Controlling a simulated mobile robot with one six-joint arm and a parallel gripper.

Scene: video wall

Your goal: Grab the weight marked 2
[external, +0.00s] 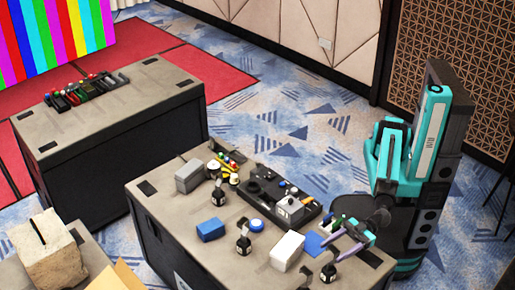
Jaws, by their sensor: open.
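Several small black weights with pale marks stand on the near case table (165,215): one at its left part (218,193), one at the middle front (243,243) and one near the right front (328,270). Their numbers are too small to read, so I cannot tell which is marked 2. My gripper (345,240) is open over the right end of the table, behind the right front weight and apart from it as far as I can see. Its jaws appear empty.
A grey block (190,176), blue block (210,230), white block (287,250), blue button (256,225) and black tray with a grey box (290,208) crowd the table. Another case (120,105) holds tools. Carpet between the cases is clear.

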